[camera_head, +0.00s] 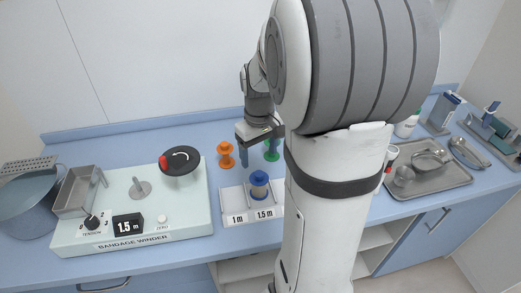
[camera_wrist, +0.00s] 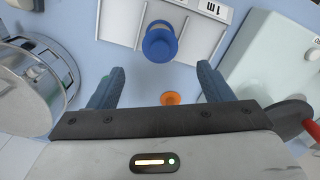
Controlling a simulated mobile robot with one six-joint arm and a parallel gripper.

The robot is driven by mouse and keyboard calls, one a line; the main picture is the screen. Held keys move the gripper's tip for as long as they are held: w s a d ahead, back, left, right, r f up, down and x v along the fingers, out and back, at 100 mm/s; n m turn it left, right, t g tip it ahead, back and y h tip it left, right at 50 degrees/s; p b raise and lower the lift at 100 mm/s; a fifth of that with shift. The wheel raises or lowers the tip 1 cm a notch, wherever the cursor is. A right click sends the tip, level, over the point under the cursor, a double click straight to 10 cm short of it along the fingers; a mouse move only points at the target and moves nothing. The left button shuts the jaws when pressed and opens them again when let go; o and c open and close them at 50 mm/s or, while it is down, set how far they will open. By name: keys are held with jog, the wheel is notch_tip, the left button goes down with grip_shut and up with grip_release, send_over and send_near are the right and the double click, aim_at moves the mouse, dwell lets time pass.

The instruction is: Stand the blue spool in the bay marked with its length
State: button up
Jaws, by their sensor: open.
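The blue spool (camera_head: 259,186) stands upright in the white bay rack (camera_head: 233,204), in the bay behind the label "1.5 m"; a pale band shows around its middle. It also shows in the wrist view (camera_wrist: 160,44), beyond my fingertips. The bay to its left is labelled "1 m" and looks empty; the rack's right part is hidden by my arm. The winder display (camera_head: 128,226) reads "1.5 m". My gripper (camera_head: 258,157) is open and empty, above and behind the spool, and apart from it. In the wrist view its fingers (camera_wrist: 160,80) are spread wide.
An orange spool (camera_head: 226,155) and a green spool (camera_head: 272,152) stand behind the rack. The bandage winder (camera_head: 185,222) with its black crank disc (camera_head: 181,160) is at left, beside a round metal container (camera_head: 28,200). A metal tray (camera_head: 440,181) lies at right.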

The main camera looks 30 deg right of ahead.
jog(key=shift+s+a+r, duration=0.1)
jog(key=shift+a+r, duration=0.05)
jog(key=shift+r, duration=0.25)
jog(key=s+a+r+m+t, duration=0.1)
jog(key=s+a+r+t, duration=0.2)
jog(key=s+a, duration=0.8)
jog(key=shift+s+a+r, duration=0.25)
jog(key=shift+s+r, duration=0.4)
jog(key=shift+s, duration=0.05)
